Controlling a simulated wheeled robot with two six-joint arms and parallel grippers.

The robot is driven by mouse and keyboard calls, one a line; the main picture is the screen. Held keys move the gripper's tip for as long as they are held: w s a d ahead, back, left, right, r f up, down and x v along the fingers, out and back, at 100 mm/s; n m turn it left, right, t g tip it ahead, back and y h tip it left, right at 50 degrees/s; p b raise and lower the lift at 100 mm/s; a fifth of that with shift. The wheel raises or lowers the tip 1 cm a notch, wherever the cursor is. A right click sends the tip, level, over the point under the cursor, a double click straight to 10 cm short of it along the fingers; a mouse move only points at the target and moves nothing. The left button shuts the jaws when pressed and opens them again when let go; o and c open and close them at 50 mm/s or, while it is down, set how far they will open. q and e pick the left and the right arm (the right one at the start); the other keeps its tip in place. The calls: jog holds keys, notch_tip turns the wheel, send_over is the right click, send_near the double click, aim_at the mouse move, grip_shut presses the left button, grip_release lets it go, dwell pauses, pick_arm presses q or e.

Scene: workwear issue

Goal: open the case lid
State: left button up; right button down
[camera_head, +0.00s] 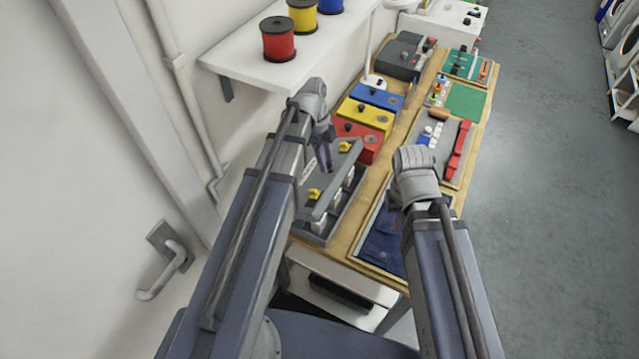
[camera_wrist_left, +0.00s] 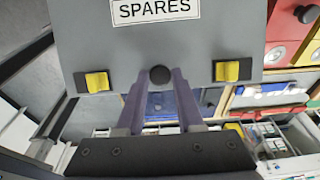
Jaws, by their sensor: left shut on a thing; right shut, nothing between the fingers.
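The grey case (camera_head: 302,228) stands at the near left of the wooden bench. Its lid (camera_head: 322,178), with two yellow latches, is raised at a tilt, and pale items show inside below it. In the left wrist view the lid (camera_wrist_left: 210,45) fills the upper middle, with a SPARES label and a dark round knob (camera_wrist_left: 160,72) between the latches. My left gripper (camera_head: 328,168) is shut on the knob; its fingers (camera_wrist_left: 160,85) sit either side of it. My right gripper (camera_head: 396,206) is shut and empty, over the bench's front right, mostly hidden behind its wrist.
Red (camera_head: 367,141), yellow (camera_head: 362,114) and blue (camera_head: 377,96) boxes stand behind the case. A wall shelf (camera_head: 290,75) with coloured spools is above left. A grey tray (camera_head: 420,130) with a red item and dark blue cloth (camera_head: 383,245) lie right of the case. Open floor is at right.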

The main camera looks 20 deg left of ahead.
aim_at(317, 171)
pick_arm(q)
jog(key=shift+w+a+r+p, duration=0.25)
jog(key=shift+a+r+p, duration=0.65)
jog(key=shift+a, duration=0.4)
jog(key=a, duration=0.1)
jog(key=r+p, duration=0.1)
jog(key=a, duration=0.1)
jog(key=shift+w+a+r, duration=0.15)
jog(key=shift+w+a, duration=0.15)
jog(key=shift+a, duration=0.05)
jog(key=o, duration=1)
jog(key=shift+c, duration=0.2)
